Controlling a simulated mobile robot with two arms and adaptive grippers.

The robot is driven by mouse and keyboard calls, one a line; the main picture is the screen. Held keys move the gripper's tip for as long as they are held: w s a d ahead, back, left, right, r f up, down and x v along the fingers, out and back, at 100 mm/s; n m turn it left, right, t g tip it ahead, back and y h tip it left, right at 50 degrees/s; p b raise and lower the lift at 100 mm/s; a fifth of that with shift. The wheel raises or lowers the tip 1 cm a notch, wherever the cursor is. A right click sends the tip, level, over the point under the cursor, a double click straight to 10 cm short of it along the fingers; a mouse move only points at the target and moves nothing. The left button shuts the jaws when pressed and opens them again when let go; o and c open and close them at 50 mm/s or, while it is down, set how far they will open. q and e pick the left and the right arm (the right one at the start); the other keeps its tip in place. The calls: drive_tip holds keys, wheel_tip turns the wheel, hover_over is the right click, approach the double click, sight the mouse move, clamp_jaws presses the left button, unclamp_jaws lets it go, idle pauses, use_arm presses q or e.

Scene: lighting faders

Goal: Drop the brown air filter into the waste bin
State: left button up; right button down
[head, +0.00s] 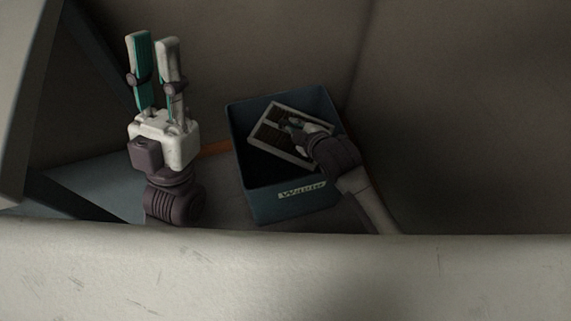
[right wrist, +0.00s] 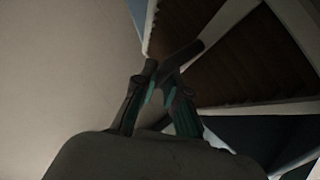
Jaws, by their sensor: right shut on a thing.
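The brown air filter (head: 273,131) has brown pleats in a pale frame. It is tilted within the outline of the blue waste bin's opening. How deep it sits is hard to tell. My right gripper (head: 293,126) is shut on the filter, over the bin. In the right wrist view, my right gripper's fingertips (right wrist: 168,72) close on a dark bar of the filter (right wrist: 245,60). The waste bin (head: 262,203) stands upright with a "Waste" label on its front. My left gripper (head: 153,40) is raised left of the bin, fingers up, open and empty.
A pale ledge (head: 280,275) crosses the front of the head view and hides the lower parts. Plain walls (head: 460,120) stand behind and to the right of the bin. A dark slanted beam (head: 98,50) is at the left.

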drive_tip(key=c, duration=1.1)
unclamp_jaws()
drive_tip(key=shift+c, duration=0.2)
drive_tip(key=shift+s, duration=0.1)
drive_tip(key=v, duration=1.2)
drive_tip(key=shift+r, duration=0.1)
